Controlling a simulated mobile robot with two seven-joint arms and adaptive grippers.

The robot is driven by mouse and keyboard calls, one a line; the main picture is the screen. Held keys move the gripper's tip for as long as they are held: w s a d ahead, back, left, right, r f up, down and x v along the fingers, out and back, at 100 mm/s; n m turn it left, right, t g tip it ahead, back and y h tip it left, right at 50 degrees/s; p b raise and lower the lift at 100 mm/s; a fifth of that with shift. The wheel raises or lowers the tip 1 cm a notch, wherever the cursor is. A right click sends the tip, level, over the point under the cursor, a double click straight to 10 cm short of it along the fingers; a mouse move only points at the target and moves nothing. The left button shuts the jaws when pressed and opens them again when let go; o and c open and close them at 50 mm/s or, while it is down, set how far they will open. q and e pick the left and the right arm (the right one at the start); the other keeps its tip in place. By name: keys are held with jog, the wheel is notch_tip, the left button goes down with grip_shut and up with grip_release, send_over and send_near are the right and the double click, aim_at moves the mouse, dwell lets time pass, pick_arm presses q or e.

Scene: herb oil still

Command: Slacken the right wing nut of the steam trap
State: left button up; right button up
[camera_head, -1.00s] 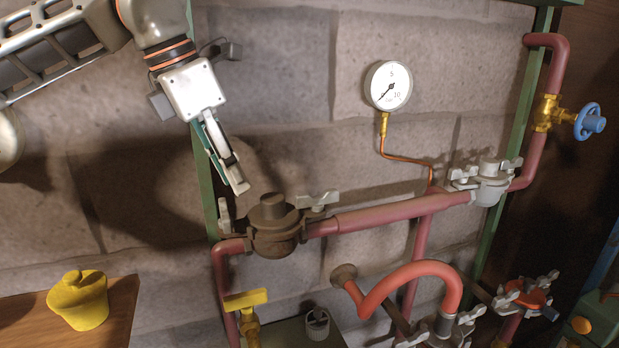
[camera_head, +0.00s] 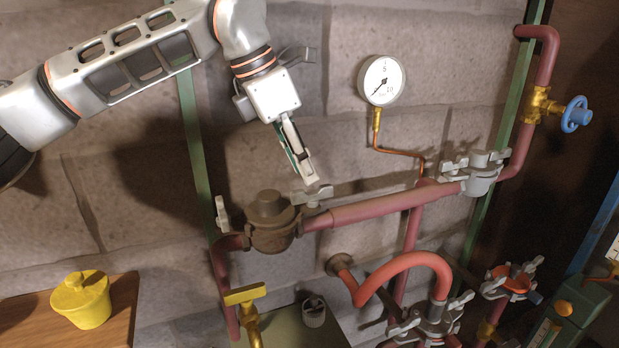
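A dark brown, rusty trap body (camera_head: 272,226) with a domed cap sits in the red pipe run, left of centre; I take it as the steam trap. Its right wing nut (camera_head: 314,196) is pale grey, with wings spread roughly sideways. Its left wing nut (camera_head: 222,214) stands with its wings near upright. My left gripper (camera_head: 310,180) points down, its tips just above the right wing nut in the picture. I cannot tell whether they touch. The fingers are seen nearly edge-on, so their gap is hidden. My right gripper is not in view.
A pressure gauge (camera_head: 382,80) on a thin copper line is right of my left gripper. A grey clamped fitting (camera_head: 480,174) is farther right on the pipe. A yellow-handled valve (camera_head: 246,296) is below the trap. A yellow pot (camera_head: 82,300) stands on a wooden shelf.

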aim_at(311, 188)
pick_arm(q)
jog(key=x, duration=0.4)
jog(key=shift+a, duration=0.2)
jog(key=shift+d+f, duration=0.25)
jog(key=shift+f, duration=0.15)
grip_shut()
